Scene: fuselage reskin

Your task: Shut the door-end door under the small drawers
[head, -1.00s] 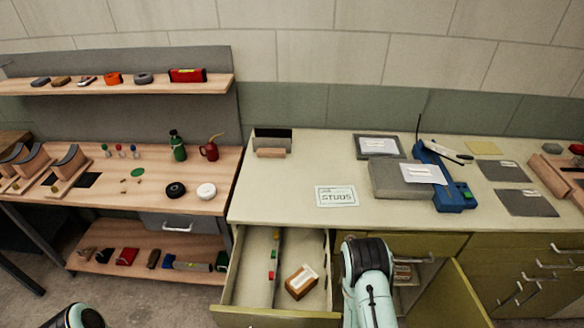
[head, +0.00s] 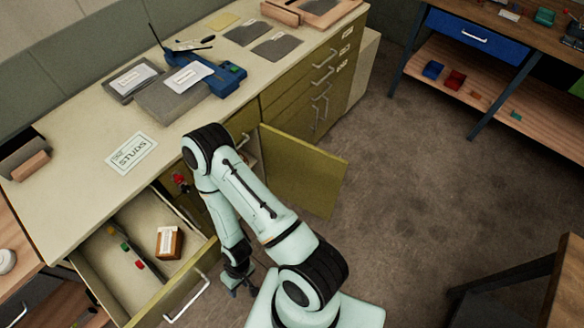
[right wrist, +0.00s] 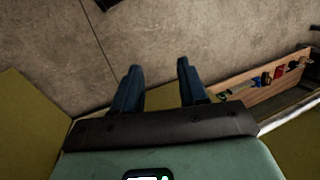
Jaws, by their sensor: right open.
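An olive cabinet door (head: 303,172) stands open, swung out from the front of the pale-topped bench. Small drawers with metal handles (head: 318,88) are in the bench front beyond it. My right gripper (head: 240,286) hangs low, in front of the bench, on the near side of the door and apart from it. In the right wrist view my right gripper (right wrist: 158,85) is open, with nothing between its two dark fingers and bare floor beyond. Olive panels show at both sides there; I cannot tell which is the door. My left gripper is out of view.
An open drawer (head: 150,300) with a small brown box (head: 169,242) sticks out left of my right arm. The floor (head: 430,180) right of the door is clear. A workbench with a blue drawer (head: 478,36) stands at the upper right.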

